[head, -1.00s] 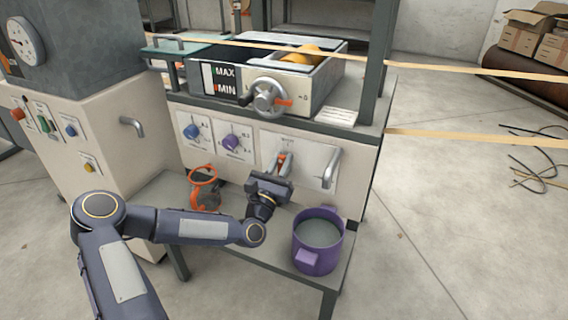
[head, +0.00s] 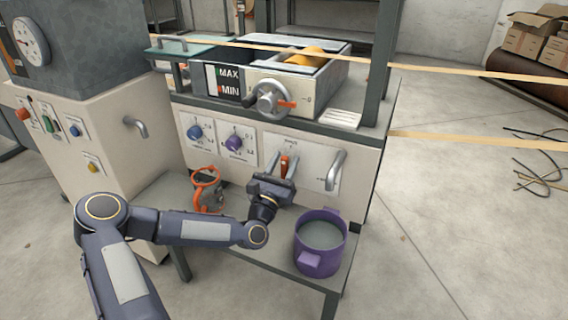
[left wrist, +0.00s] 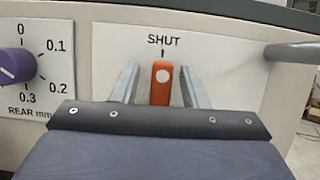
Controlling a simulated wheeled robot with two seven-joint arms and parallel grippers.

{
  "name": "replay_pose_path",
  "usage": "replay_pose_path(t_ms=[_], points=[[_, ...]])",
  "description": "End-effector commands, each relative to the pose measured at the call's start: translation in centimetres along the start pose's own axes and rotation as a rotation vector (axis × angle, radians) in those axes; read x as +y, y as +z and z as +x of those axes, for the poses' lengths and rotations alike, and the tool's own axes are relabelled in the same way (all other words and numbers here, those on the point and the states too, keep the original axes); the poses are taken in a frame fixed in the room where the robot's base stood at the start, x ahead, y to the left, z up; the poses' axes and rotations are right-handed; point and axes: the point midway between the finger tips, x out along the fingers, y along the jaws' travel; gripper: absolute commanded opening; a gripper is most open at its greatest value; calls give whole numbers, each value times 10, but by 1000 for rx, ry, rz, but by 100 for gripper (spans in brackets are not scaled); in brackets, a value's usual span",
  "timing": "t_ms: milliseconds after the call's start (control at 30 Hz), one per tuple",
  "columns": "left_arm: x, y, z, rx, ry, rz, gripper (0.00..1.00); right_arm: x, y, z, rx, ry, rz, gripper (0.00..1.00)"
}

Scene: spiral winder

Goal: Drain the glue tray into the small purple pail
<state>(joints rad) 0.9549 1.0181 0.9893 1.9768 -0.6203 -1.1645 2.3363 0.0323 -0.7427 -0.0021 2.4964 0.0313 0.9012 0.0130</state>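The glue tray (head: 327,88) is the pale box on top of the machine, with a MAX/MIN level window (head: 224,82) on its front left. An orange lever (head: 284,166) is on the front panel below it; in the left wrist view the lever (left wrist: 161,83) stands upright under the word SHUT. My left gripper (head: 284,168) is open, with one finger on each side of the lever and a gap to both. The purple pail (head: 320,262) stands on the low shelf to the right of the gripper, with grey inside. My right gripper is not in view.
A grey bar handle (head: 335,170) is right of the lever. Blue (head: 194,132) and purple (head: 234,143) knobs are to the left. An orange-handled item (head: 207,188) sits on the low shelf (head: 262,252). A handwheel (head: 270,99) is above.

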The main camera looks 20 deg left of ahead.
Motion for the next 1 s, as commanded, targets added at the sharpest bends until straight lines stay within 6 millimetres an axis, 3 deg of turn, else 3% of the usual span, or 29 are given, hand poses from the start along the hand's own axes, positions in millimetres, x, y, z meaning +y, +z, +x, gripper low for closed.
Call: replay_pose_path(t_ms=[167, 500, 1000], points=[[1, 0, -17, 4, 1, -1, 40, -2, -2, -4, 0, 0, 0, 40], [1, 0, -70, 3, 1, -2, 40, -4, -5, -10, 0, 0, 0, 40], [0, 0, -78, 1, 1, -1, 40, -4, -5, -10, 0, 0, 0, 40]])
